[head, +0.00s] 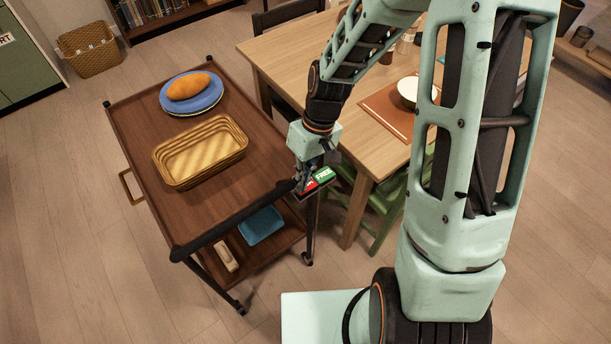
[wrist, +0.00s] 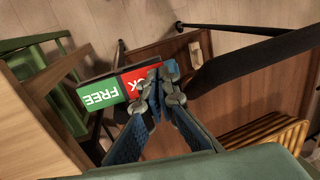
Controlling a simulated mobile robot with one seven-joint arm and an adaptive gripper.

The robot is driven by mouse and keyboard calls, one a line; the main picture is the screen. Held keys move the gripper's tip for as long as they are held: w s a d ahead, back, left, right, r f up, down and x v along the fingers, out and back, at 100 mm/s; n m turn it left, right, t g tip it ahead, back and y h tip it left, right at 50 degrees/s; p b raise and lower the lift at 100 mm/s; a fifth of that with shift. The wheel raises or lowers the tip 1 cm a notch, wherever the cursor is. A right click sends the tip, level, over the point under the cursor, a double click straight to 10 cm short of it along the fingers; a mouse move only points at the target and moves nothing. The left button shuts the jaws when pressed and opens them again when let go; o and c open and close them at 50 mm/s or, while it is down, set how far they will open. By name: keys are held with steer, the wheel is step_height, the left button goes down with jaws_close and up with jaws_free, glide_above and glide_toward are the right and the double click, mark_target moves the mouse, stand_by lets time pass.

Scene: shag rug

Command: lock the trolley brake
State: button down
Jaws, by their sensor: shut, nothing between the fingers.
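The trolley (head: 130,120) has a dark wooden top, a lower shelf and a black push bar (head: 222,222) at its near end. A brake plate (head: 324,175) sits at the trolley's right near corner, with a green FREE part and a red part whose word is partly covered. My gripper (head: 301,190) is shut and empty, fingertips at the red end of the plate, also in the wrist view (wrist: 170,78). I cannot tell whether they touch it. No brake lever is clearly visible.
A wicker basket (head: 240,137) and a blue plate (head: 164,101) with an orange-brown loaf (head: 188,86) are on the trolley top. A blue container (head: 262,225) is on the lower shelf. A wooden table (head: 285,55) and green chair (head: 378,205) stand close on the right.

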mark_target(312, 182)
steer(key=shift+s+a+f+b, duration=0.3)
steer(key=shift+a+f+b, duration=0.15)
steer(key=shift+f, duration=0.15)
steer(key=shift+d, duration=0.1)
stand_by(0.4)
steer(key=shift+w+d+r+p, duration=0.4)
steer(key=shift+w+d, duration=0.05)
steer(key=shift+d, duration=0.1)
steer(key=v, duration=1.1)
steer(key=shift+r, duration=0.4)
